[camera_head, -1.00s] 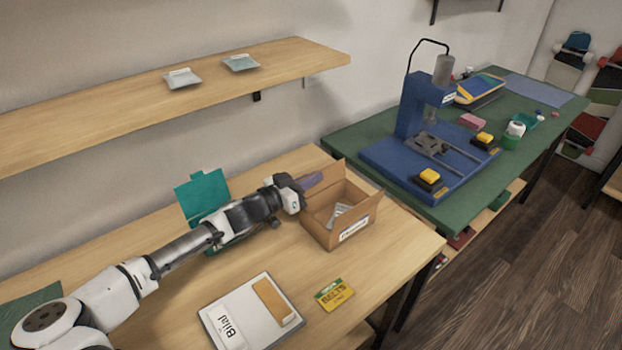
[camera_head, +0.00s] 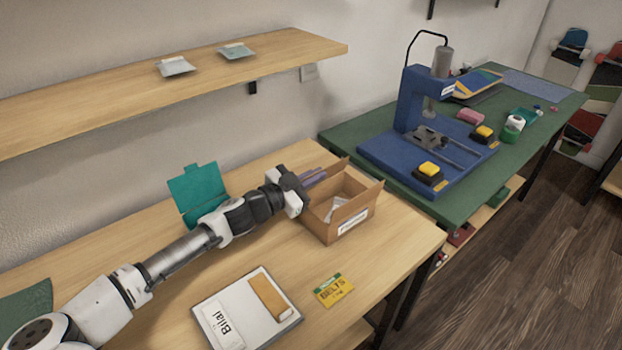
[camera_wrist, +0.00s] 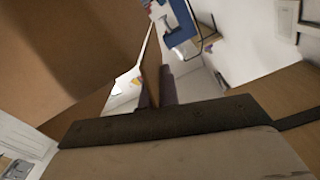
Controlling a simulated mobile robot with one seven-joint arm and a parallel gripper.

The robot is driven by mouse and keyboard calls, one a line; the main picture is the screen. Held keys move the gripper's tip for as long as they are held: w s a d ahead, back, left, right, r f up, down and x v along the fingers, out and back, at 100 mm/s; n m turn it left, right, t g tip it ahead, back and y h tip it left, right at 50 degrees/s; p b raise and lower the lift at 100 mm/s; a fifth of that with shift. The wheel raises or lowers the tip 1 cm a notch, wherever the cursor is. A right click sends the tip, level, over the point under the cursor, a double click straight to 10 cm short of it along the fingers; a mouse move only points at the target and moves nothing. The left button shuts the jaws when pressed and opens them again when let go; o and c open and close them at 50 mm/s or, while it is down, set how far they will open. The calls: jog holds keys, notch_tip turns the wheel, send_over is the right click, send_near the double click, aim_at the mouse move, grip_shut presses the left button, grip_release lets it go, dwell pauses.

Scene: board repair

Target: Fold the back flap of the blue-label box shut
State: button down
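The brown cardboard box (camera_head: 354,222) stands open on the wooden table, with a pale label on its front whose colour and text are hard to read. Its flaps stand up, and whitish contents show inside. My gripper (camera_head: 314,175) is at the box's back left, its purple fingers level with the rim by the back flap. In the wrist view the fingers (camera_wrist: 160,88) are close together, with a brown cardboard strip showing between or just beyond them. I cannot tell whether they touch or grip it. A broad cardboard panel (camera_wrist: 70,50) fills the upper left there.
A teal open case (camera_head: 198,190) stands behind my arm. A clipboard (camera_head: 235,310) and a yellow belts packet (camera_head: 334,290) lie in front. A shelf (camera_head: 110,95) hangs above at the back. A blue press (camera_head: 415,110) stands on the green bench to the right.

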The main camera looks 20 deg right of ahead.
jog(key=m+b, duration=0.1)
jog(key=s+f+m+b, duration=0.1)
jog(key=m, duration=0.1)
jog(key=m+b, duration=0.2)
jog(key=shift+s+d+f, duration=0.2)
jog(key=shift+s+d, duration=0.1)
jog(key=shift+s, duration=0.1)
jog(key=shift+s+d+f+m+b, duration=0.1)
jog(key=shift+s+f+m+b, duration=0.1)
jog(key=shift+m+b, duration=0.5)
jog(key=shift+s+f+m+b, duration=0.15)
jog(key=shift+m+b, duration=0.25)
jog(key=shift+m, duration=0.5)
jog(key=shift+r, duration=0.1)
jog(key=c, duration=1.6)
grip_release()
jog(key=shift+c, duration=0.2)
